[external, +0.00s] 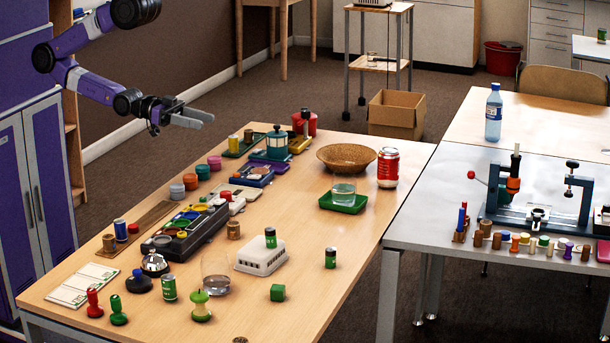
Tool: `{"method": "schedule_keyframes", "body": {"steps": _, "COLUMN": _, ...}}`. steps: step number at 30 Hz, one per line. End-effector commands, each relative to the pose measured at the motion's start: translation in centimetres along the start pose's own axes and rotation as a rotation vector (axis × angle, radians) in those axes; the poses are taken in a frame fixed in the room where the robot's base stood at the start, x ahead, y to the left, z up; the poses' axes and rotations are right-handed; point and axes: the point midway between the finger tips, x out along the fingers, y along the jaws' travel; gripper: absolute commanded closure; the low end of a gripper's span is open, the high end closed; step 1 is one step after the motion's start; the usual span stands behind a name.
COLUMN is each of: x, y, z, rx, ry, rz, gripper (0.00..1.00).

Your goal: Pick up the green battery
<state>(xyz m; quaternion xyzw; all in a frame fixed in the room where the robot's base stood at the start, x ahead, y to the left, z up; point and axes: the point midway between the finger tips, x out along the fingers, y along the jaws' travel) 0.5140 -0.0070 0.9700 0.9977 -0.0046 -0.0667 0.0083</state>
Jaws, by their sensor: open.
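Several small green cylinders could be the green battery. One green and black cylinder (330,258) stands upright on the wooden table, right of the white slotted box. A similar green and black cylinder (270,238) stands upright on top of that white box (260,257). A green cylinder with a pale top (168,287) stands near the front left, by the bell. I cannot tell for certain which is the battery. My gripper (203,117) is open and empty, high above the table's far left side, well away from all of them.
A dark sorting tray (185,232) lies left. A basket (346,156), red can (388,167) and green tray (343,203) stand behind. The table's right front is clear.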

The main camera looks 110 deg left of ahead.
Motion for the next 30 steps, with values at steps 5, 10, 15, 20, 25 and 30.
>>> {"method": "schedule_keyframes", "body": {"steps": 5, "x": 6.3, "y": 1.9, "z": 0.0, "rx": -0.045, "ry": 0.143, "rz": 0.033, "gripper": 0.51}}
{"method": "schedule_keyframes", "body": {"steps": 10, "x": 12.2, "y": 4.4, "z": 0.7, "rx": -0.094, "ry": 0.194, "rz": 0.079, "gripper": 0.51}}
{"method": "schedule_keyframes", "body": {"steps": 15, "x": 18.4, "y": 7.5, "z": 1.4, "rx": -0.139, "ry": 0.202, "rz": 0.144, "gripper": 0.51}}
{"method": "schedule_keyframes", "body": {"steps": 20, "x": 24.4, "y": 11.1, "z": 1.6, "rx": -0.171, "ry": 0.179, "rz": 0.216, "gripper": 0.51}}
{"method": "schedule_keyframes", "body": {"steps": 25, "x": 30.4, "y": 15.3, "z": 1.4, "rx": -0.181, "ry": 0.128, "rz": 0.298, "gripper": 0.51}}
{"method": "schedule_keyframes", "body": {"steps": 30, "x": 35.8, "y": 19.5, "z": 0.7, "rx": -0.167, "ry": 0.054, "rz": 0.376, "gripper": 0.51}}
